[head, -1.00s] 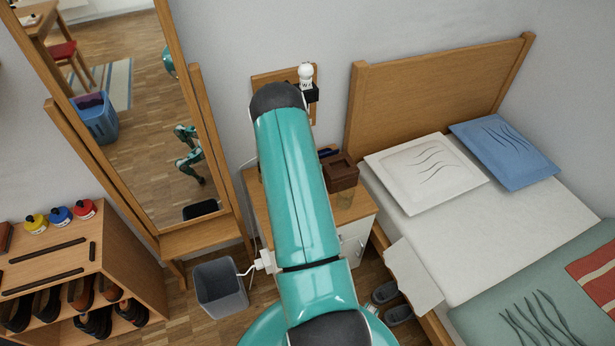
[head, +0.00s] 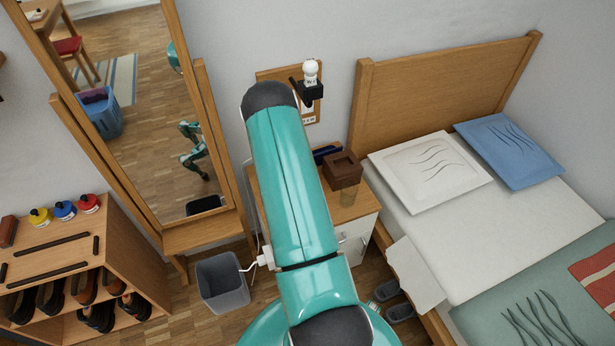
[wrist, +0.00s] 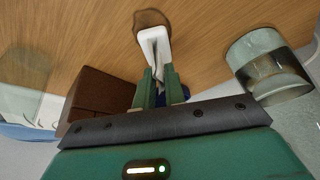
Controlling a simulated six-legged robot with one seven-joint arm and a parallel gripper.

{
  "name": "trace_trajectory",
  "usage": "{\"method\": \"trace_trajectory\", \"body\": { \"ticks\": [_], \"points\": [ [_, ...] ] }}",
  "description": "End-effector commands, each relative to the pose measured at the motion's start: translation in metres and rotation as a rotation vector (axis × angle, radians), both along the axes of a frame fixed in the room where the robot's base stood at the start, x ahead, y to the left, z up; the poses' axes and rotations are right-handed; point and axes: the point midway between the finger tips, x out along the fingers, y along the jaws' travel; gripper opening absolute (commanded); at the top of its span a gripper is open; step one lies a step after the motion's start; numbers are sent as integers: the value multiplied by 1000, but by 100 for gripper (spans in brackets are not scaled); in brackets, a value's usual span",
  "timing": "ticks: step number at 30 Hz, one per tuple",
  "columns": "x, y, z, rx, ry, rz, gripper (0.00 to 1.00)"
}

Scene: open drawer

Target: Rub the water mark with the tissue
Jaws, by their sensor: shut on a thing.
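The water mark (wrist: 150,16) is a dark brown patch on the wooden top (wrist: 220,20) at the upper middle of the wrist view. My gripper (wrist: 158,88) is shut on a white crumpled tissue (wrist: 153,45). The tissue's far end overlaps the near edge of the mark in the picture; whether it presses on the wood I cannot tell. In the head view my arm hides the gripper, tissue and mark. The bedside cabinet top (head: 335,212) shows only in part there.
A clear glass (wrist: 268,65) stands right of the gripper in the wrist view. A brown box (wrist: 100,97) is close on its left, also seen on the cabinet in the head view (head: 343,168). A grey bin (head: 222,283) and tall mirror (head: 150,110) stand left, a bed right.

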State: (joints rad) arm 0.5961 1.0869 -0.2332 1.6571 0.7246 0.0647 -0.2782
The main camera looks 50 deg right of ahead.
Motion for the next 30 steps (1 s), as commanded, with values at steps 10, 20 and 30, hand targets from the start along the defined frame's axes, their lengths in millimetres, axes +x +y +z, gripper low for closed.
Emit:
{"method": "trace_trajectory", "body": {
  "ticks": [10,20,30],
  "points": [
    [8,13,-1,0,1,2,0],
    [20,35,-3,1,1,1,0],
    [16,28,-2,0,0,-2,0]
  ]
}}
